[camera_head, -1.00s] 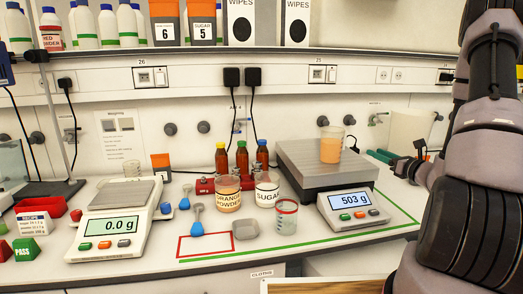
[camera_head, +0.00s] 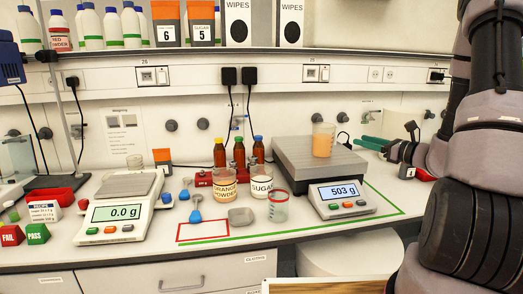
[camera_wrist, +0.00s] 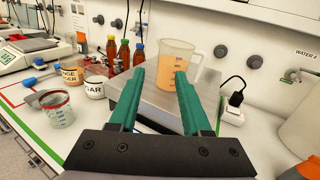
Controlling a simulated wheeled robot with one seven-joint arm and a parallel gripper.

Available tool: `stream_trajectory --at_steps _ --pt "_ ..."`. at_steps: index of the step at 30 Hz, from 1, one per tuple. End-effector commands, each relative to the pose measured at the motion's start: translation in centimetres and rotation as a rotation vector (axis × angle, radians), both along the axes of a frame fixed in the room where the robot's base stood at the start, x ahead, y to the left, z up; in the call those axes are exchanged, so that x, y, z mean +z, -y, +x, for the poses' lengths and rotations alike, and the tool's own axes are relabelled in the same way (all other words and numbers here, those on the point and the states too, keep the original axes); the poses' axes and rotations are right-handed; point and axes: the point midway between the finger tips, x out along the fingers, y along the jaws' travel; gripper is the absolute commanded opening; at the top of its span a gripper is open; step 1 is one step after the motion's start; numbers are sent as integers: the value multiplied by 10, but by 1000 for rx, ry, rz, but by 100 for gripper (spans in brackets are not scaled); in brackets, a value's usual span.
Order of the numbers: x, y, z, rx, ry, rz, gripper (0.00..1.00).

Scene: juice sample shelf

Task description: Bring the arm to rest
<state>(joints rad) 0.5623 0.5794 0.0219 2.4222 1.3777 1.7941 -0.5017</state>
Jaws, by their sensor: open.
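My gripper (camera_wrist: 160,82) has its two green fingers spread apart with nothing held between them. In the head view my gripper (camera_head: 366,144) is at the right, beside the large scale (camera_head: 325,150). The measuring jug (camera_head: 323,140) of orange liquid stands upright on this scale's platform, which reads 503 g. In the wrist view the jug (camera_wrist: 174,72) shows beyond and between the fingers, apart from them as far as I can tell. The fingers hide part of the platform.
A small scale (camera_head: 125,212) reading 0.0 g stands at left. The orange powder jar (camera_head: 222,190), sugar jar (camera_head: 261,182), empty red-rimmed beaker (camera_head: 278,207) and several capped bottles (camera_head: 240,155) stand mid-bench. A white container (camera_wrist: 302,130) is right of my gripper. A shelf runs above.

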Motion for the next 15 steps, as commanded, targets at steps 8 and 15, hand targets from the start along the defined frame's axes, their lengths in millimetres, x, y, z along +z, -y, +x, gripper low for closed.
stream_trajectory --at_steps 8,15 --pt "47 -71 -36 296 60 -195 48" --pt "84 -137 -114 673 154 -578 48"
